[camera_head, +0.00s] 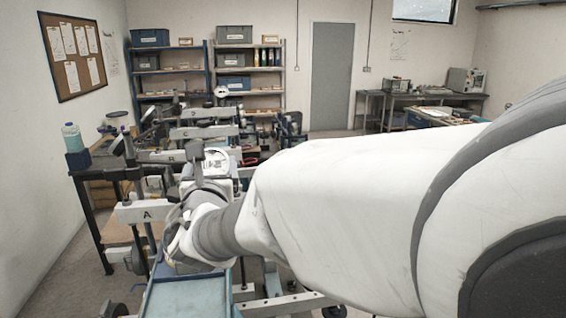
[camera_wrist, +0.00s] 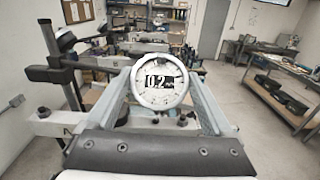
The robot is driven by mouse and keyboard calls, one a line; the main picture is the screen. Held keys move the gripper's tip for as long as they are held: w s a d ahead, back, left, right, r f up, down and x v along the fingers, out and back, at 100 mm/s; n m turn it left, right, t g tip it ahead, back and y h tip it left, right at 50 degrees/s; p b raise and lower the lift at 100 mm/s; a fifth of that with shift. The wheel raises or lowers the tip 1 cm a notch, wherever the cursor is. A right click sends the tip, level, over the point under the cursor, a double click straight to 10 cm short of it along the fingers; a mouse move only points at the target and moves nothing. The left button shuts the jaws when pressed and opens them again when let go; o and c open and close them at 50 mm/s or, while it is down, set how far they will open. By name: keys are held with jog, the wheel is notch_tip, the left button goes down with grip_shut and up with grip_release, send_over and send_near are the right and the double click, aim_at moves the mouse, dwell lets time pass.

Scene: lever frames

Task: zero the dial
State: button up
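A round white dial (camera_wrist: 159,98) with a dark readout faces me in the middle of the wrist view. Its large digits look like 0.2, followed by smaller marks too fine to read. A dial face in the head view (camera_head: 216,160) shows just beyond my wrist, partly covered. My gripper (camera_wrist: 160,72) has its two pale fingers wide apart, one on each side of the dial. I cannot tell whether they touch it. In the head view my arm hides the fingers. A lever frame with a beam marked A (camera_head: 146,213) stands left of my wrist.
More lettered frames (camera_head: 203,132) stand behind. A bottle (camera_head: 72,138) is at the far left, a blue tray (camera_head: 187,297) in front. Open floor (camera_wrist: 245,130) lies to the right.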

jog(key=c, duration=0.6)
jog(key=shift+a+r+m+h+b, duration=0.15)
jog(key=shift+m+h+b, duration=0.35)
jog(key=shift+m+h, duration=2.5)
jog(key=shift+c, duration=0.2)
jog(key=shift+m+y, duration=0.4)
jog(key=o, duration=1.1)
jog(key=s+b, duration=0.1)
jog(key=s, duration=0.6)
jog(key=shift+s+a+r, duration=0.15)
jog(key=shift+s+a, duration=0.15)
